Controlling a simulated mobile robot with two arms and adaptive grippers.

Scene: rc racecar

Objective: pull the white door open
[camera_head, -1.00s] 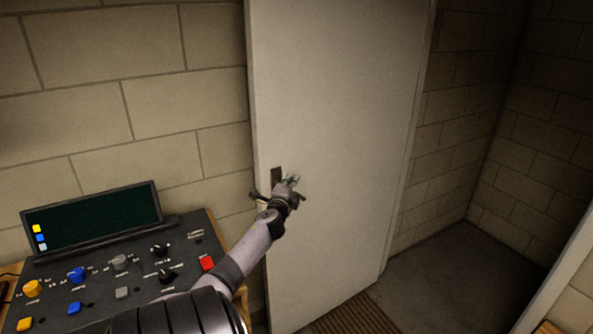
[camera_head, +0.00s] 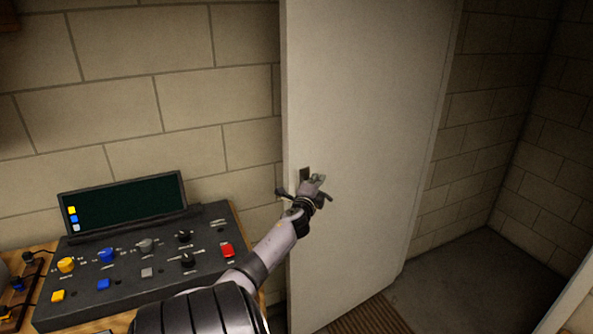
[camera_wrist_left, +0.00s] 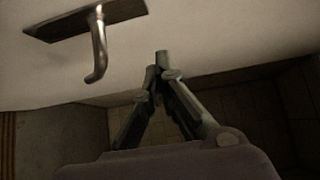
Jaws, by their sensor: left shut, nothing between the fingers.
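The white door (camera_head: 372,130) stands open at an angle, with a dark doorway to its right. Its handle plate (camera_head: 304,173) is near the door's left edge, partly hidden by my left gripper (camera_head: 316,181). The wrist view shows the metal plate and the bent lever handle (camera_wrist_left: 99,48) at upper left. In that view, my left gripper (camera_wrist_left: 161,70) is shut and empty, its fingertips close together in front of the door face, to the right of the lever and apart from it. My right gripper is in neither view.
A control console (camera_head: 140,255) with a screen, knobs and colored buttons sits on a wooden table at lower left, close to my left arm. A block wall (camera_head: 150,100) is behind it. Bare floor (camera_head: 455,280) shows beyond the door, and a brown slatted mat (camera_head: 365,318) lies below it.

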